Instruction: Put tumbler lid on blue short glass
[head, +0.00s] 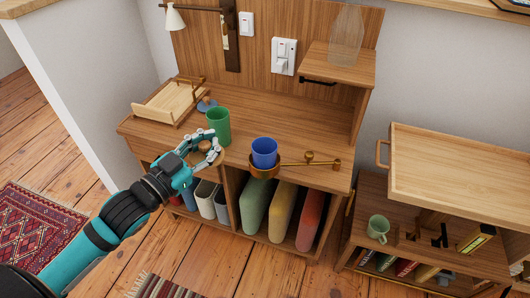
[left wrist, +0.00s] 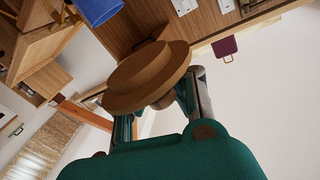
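The blue short glass (head: 264,152) stands upright on the wooden desk, seated in a brass ring-like holder or bowl. A blue glass also shows at the top left of the left wrist view (left wrist: 97,9). My left gripper (head: 208,151) is over the desk's front edge, left of the blue glass and just in front of a green glass (head: 218,126). It is shut on the round brown tumbler lid (left wrist: 150,75), which sits between its fingers. In the head view the fingers partly hide the lid (head: 205,146). My right gripper is out of view.
The taller green glass stands close behind my left gripper. Brass measuring-spoon-like pieces (head: 310,160) lie right of the blue glass. A wooden tray (head: 166,103) is at the back left, and a raised shelf (head: 338,64) at the right. Bare desk lies behind the blue glass.

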